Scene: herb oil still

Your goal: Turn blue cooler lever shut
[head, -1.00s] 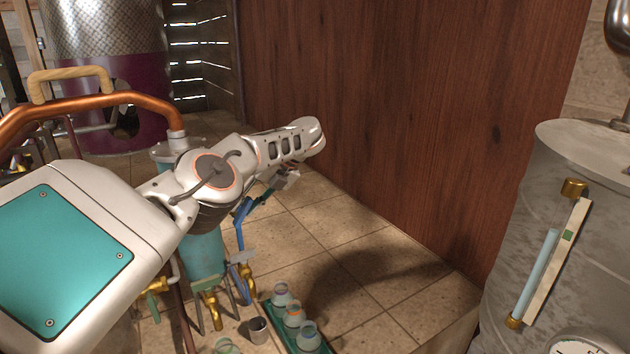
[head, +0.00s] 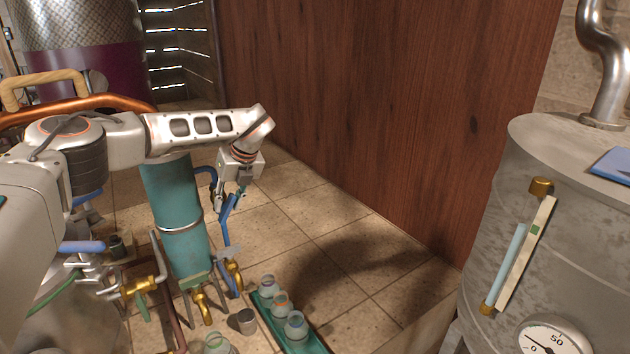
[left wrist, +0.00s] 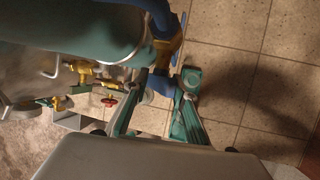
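The cooler is an upright teal cylinder (head: 178,205); it also shows in the left wrist view (left wrist: 85,35). A blue pipe runs down its right side. In the left wrist view a brass fitting (left wrist: 168,48) sits on this pipe, with a blue part (left wrist: 164,84), seemingly the lever, just below it. My left gripper (head: 233,196) hangs from above at the cooler's right side. My right gripper is not in view.
Brass taps (head: 202,300) stick out low on the cooler. A green tray (head: 312,340) of small jars and a grey cup (head: 246,321) stand below. Another valve with a pale blue handle (head: 82,246) is at left. A metal tank (head: 545,170) stands right.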

